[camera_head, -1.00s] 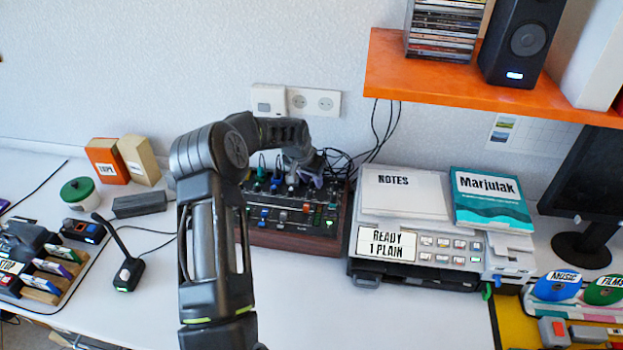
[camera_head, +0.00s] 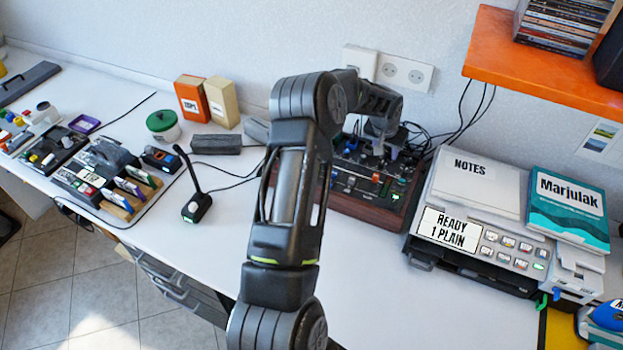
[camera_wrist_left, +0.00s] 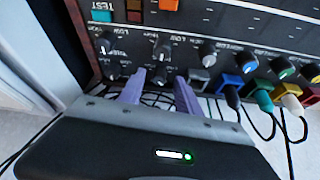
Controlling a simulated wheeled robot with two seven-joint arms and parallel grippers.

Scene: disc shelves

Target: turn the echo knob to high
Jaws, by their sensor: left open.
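The mixer (camera_head: 366,209) is a dark box with a wooden front edge on the white desk. My left gripper (camera_head: 386,146) reaches over its back part in the head view. In the left wrist view my left gripper (camera_wrist_left: 159,90) shows two purple fingers, apart, low over the mixer's knob panel (camera_wrist_left: 222,30). A black knob (camera_wrist_left: 162,48) with a pale pointer stands just past the gap between the fingertips. Another black knob (camera_wrist_left: 104,42) is to its left. I cannot read which one is marked echo. "LOW" shows by some knobs. My right gripper is not in view.
Coloured plugs with cables, including a blue one (camera_wrist_left: 231,84), stand right of the fingers. A printer (camera_head: 466,215) is right of the mixer. A desk microphone (camera_head: 197,205) stands to the left. The desk front (camera_head: 385,290) is clear.

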